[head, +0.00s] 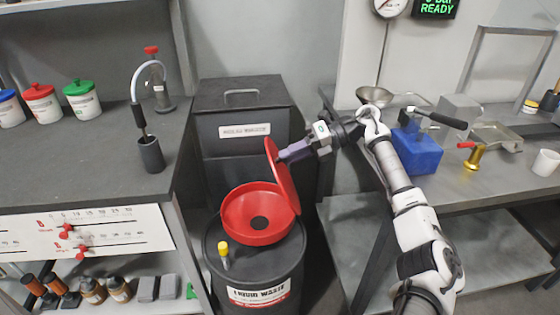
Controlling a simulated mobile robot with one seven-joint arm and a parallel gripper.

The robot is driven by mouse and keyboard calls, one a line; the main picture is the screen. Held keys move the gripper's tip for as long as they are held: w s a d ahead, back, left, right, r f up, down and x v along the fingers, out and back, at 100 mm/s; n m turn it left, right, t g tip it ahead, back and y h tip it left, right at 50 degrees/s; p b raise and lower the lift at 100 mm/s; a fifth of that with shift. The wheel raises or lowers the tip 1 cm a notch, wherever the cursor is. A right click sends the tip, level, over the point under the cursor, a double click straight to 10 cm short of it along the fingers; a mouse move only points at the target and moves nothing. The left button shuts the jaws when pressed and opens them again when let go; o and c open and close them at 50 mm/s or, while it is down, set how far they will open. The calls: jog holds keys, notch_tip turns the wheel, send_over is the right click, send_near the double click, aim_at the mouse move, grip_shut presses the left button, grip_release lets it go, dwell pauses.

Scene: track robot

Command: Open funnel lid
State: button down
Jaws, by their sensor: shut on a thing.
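A red funnel (258,237) sits on top of a dark drum labelled as liquid waste (262,284). Its round red lid (284,178) stands raised and roughly upright on the right side of the funnel, seen nearly edge-on. The funnel's inside and its dark centre hole are in plain view. My gripper (283,156) reaches in from the right and is shut on the upper part of the lid. The fingertips are small here, and the exact contact is hard to make out.
A yellow-capped item (223,250) stands on the drum's left side. A dark lidded bin (243,98) is behind the drum. A left counter (60,160) and a right bench with a blue block (417,152) flank the drum.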

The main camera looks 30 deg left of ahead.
jog(key=shift+w+d+g+y, duration=0.3)
jog(key=shift+d, duration=0.2)
jog(key=c, duration=1.2)
grip_release()
jog(key=shift+r, duration=0.15)
notch_tip(320, 180, up, 20)
jog(key=b, duration=0.1)
